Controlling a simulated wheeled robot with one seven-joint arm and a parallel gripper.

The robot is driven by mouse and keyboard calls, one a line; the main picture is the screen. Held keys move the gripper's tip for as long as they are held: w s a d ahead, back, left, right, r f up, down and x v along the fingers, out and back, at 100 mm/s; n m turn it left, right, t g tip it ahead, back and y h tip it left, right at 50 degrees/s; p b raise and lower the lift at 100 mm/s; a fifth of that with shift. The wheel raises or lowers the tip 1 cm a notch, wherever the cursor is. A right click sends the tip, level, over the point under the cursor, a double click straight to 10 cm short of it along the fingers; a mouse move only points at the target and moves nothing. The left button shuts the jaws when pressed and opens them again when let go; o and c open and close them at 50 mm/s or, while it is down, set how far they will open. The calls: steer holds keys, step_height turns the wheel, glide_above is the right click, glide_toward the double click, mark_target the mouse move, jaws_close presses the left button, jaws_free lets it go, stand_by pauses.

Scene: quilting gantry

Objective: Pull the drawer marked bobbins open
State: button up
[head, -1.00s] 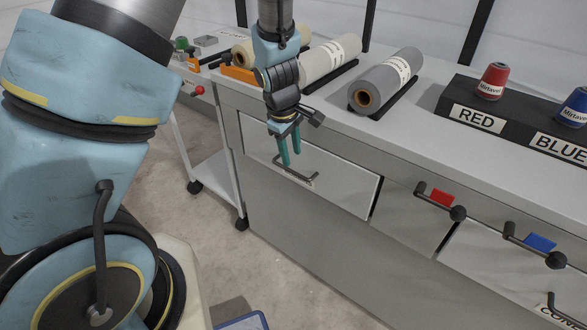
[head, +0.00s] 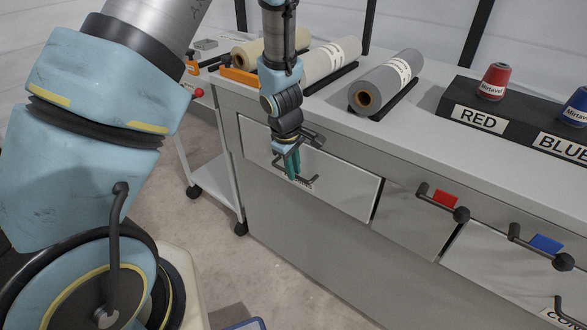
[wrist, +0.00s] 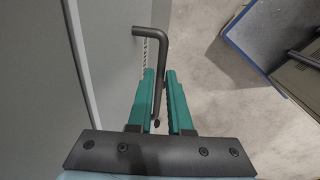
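The drawer (head: 335,190) is the pale front on the left of the bench; it looks shut. Its dark bar handle (head: 312,186) is partly hidden behind my fingers, and the small label by it is too covered to read. My gripper (head: 293,176) points down at this handle. In the wrist view the handle (wrist: 150,32) is a dark bent bar, and its long part runs down between the two green fingers of my gripper (wrist: 160,76). A gap shows between the fingers, so they are open around the bar, not clamped.
Rolls of material, including a grey roll (head: 385,82), lie on the bench top (head: 400,135). Red (head: 494,80) and blue spools stand on a dark labelled block at right. Drawers with red (head: 445,198) and blue tags are further right.

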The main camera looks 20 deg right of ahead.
jaws_close()
steer(key=shift+a, duration=0.1)
stand_by(1.0)
